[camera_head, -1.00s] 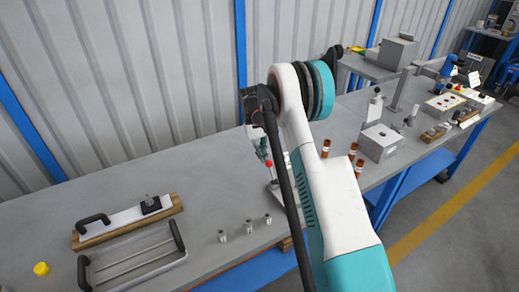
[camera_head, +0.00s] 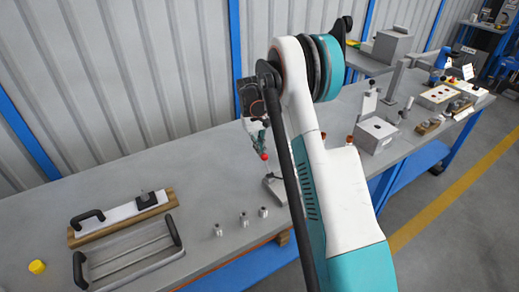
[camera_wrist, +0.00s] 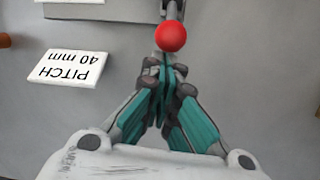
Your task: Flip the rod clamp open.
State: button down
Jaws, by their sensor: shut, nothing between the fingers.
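The rod clamp shows as a red ball knob (camera_wrist: 171,37) on a grey lever in the wrist view, and the knob also shows in the head view (camera_head: 264,156). A pale metal base (camera_head: 275,188) stands below the knob, partly hidden by my arm. My gripper (camera_wrist: 165,72) is shut and empty, its teal fingers together just short of the knob in the wrist view. I cannot tell whether the fingertips touch the knob. In the head view my gripper (camera_head: 257,134) is just above the knob, mostly hidden by my wrist.
A white "PITCH 40 mm" label (camera_wrist: 68,68) lies left of the knob. Several small metal cylinders (camera_head: 244,219) stand left of the base. A handled tray (camera_head: 130,257) and a wooden-edged board (camera_head: 122,217) are further left. A grey box (camera_head: 376,135) stands right of my arm.

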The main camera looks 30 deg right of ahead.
aim_at(267, 155)
jog(key=shift+s+r+t, duration=0.35)
jog(key=shift+r+t, duration=0.05)
jog(key=shift+t, duration=0.1)
jog(key=s+r+t, duration=0.1)
jog(key=s+t, duration=0.1)
jog(key=s+r+t, duration=0.1)
jog(key=t, duration=0.1)
jog(key=shift+s+d+r+p, duration=0.1)
jog(key=shift+s+r+p, duration=0.05)
jog(key=shift+s+p, duration=0.2)
jog(key=s+t, duration=0.1)
jog(key=s+t+b, duration=0.1)
jog(key=t, duration=0.1)
jog(key=shift+s+r, duration=0.15)
jog(key=shift+r, duration=0.15)
jog(key=shift+s+r+t+b, duration=0.15)
jog(key=shift+s+t+b, duration=0.15)
jog(key=shift+s+t, duration=0.35)
jog(key=shift+s, duration=1.3)
